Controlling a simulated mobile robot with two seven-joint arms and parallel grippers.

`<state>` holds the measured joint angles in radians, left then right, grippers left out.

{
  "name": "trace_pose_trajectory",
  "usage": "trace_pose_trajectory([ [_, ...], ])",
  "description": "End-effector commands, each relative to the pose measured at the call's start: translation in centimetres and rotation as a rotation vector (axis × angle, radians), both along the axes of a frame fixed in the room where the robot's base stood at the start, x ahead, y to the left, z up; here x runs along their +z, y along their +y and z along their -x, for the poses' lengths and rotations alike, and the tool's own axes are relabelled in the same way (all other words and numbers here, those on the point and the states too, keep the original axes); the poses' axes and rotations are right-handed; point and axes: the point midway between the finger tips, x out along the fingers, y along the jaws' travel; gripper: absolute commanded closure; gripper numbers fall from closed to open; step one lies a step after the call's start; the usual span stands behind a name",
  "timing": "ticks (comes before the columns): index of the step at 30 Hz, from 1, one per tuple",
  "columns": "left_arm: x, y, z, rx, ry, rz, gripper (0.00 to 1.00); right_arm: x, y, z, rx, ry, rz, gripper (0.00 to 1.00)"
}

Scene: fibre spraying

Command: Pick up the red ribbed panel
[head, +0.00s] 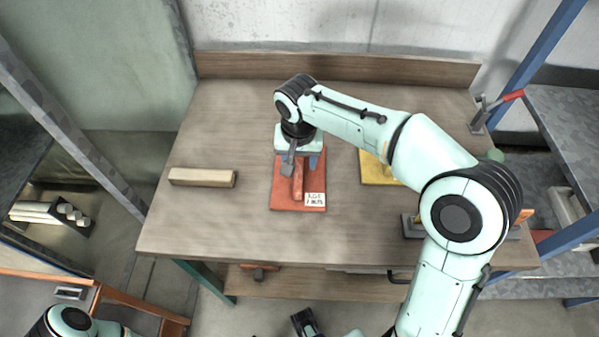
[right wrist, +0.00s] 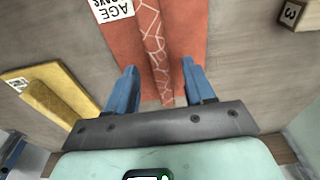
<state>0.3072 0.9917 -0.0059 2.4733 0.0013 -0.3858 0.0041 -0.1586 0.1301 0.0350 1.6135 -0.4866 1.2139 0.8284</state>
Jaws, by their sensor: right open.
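The red ribbed panel (head: 285,196) lies flat near the middle of the wooden table, with a raised rib along its length and a white label at its near right corner. My right gripper (head: 301,166) is over the far part of the panel and hides that end. In the right wrist view the panel (right wrist: 187,35) runs up from my open right gripper (right wrist: 160,86). Its blue fingers stand on either side of the white-veined rib (right wrist: 157,50), with a gap showing on both sides.
A yellow panel (head: 372,170) lies to the right, partly behind my right arm; the wrist view shows its rib. A wooden block (head: 202,177) lies to the left. A metal tool (head: 411,226) sits near the right front. The table (head: 225,225) is clear at front left.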

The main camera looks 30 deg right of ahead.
Motion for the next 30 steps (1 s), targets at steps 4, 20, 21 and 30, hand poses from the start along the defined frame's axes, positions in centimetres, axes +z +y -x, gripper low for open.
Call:
trace_pose_trajectory([
  [4,-0.3,0.0,-0.1,0.001,-0.004,-0.001,0.57,-2.1,-0.3,-0.2,0.001,0.003,0.001,0.47],
  [20,-0.3,0.0,-0.1,0.001,-0.006,-0.001,0.57,-2.7,-0.3,-0.3,0.001,0.000,0.000,1.00],
  [21,-0.3,0.0,-0.1,0.001,-0.006,-0.001,0.57,-2.6,-0.3,-0.3,0.001,0.000,0.000,1.00],
  [30,-0.3,0.0,-0.1,0.001,-0.006,-0.001,0.57,-2.4,-0.3,-0.4,0.000,-0.005,0.000,1.00],
])
